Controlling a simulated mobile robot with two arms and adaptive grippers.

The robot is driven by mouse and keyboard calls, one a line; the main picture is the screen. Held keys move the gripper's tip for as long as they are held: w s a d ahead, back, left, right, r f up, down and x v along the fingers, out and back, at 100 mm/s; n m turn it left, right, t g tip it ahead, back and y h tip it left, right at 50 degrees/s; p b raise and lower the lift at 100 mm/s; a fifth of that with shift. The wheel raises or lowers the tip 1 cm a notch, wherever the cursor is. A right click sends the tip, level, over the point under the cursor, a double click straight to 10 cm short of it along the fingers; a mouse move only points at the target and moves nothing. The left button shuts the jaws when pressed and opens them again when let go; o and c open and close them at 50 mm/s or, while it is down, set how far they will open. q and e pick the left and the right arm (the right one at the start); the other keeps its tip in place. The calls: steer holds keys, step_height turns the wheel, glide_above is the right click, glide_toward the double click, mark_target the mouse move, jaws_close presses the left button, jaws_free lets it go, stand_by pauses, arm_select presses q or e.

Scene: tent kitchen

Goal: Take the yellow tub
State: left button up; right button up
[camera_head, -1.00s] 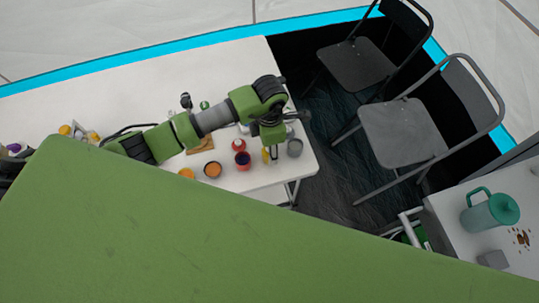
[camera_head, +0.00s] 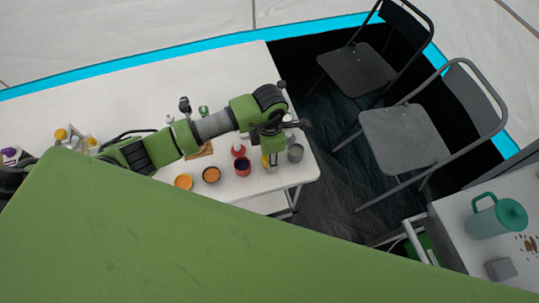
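A small yellow object (camera_head: 265,160), which looks like the yellow tub, stands near the right end of the white table (camera_head: 240,65). It is mostly hidden by my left gripper (camera_head: 271,159). That gripper points down right at it, with its fingers over or beside the tub. I cannot tell whether the fingers touch it or how far apart they are. A yellow-orange tub (camera_head: 183,181) stands further left at the table's front edge. My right gripper is not in view.
Close by stand a grey tub (camera_head: 295,153), a dark-filled red tub (camera_head: 243,167), a red-and-white item (camera_head: 238,150) and an orange-filled dark tub (camera_head: 211,174). Two folding chairs (camera_head: 405,137) stand right of the table.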

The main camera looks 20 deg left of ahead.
arm_select(q)
step_height(320, 180, up, 8)
steer(key=p, duration=0.5)
steer(key=shift+r, duration=0.25)
